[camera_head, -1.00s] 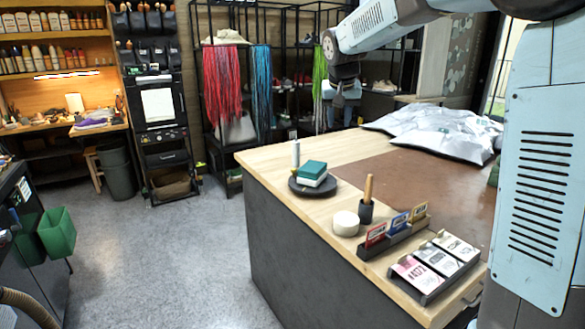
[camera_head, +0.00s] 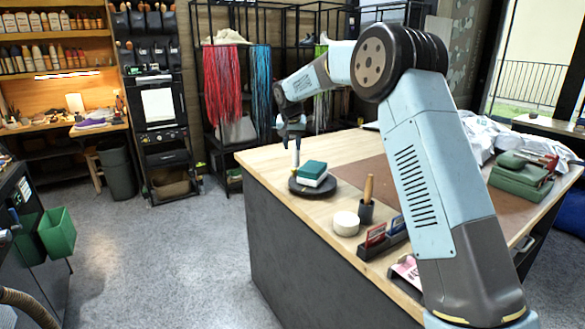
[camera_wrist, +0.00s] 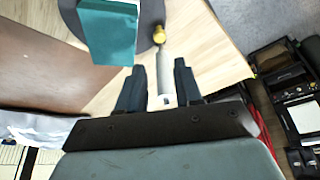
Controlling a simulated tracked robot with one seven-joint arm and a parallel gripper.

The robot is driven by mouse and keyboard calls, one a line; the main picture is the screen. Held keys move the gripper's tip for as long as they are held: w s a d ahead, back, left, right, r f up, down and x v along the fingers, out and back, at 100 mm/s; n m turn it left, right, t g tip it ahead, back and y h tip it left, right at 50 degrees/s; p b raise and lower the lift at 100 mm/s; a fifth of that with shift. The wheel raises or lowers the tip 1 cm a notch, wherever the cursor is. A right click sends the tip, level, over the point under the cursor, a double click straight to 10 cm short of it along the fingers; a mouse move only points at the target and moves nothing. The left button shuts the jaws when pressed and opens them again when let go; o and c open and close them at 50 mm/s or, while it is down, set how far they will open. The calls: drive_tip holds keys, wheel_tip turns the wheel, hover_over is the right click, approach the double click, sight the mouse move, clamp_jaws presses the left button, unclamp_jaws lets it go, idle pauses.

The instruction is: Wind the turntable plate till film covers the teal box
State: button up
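The dark round turntable plate (camera_head: 312,191) lies on the bench near its left corner. I cannot make out film on the box. My gripper (camera_head: 292,137) is above the roll. In the wrist view my gripper (camera_wrist: 159,72) is open, with the roll (camera_wrist: 164,72) showing in the gap, clear of both fingers.
Silvery bags and green cases (camera_head: 521,180) lie on the right. The brown mat (camera_head: 370,180) has bare room.

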sight(294, 169)
drive_tip(key=x, duration=1.2)
drive_tip(key=shift+f, duration=0.2)
clamp_jaws()
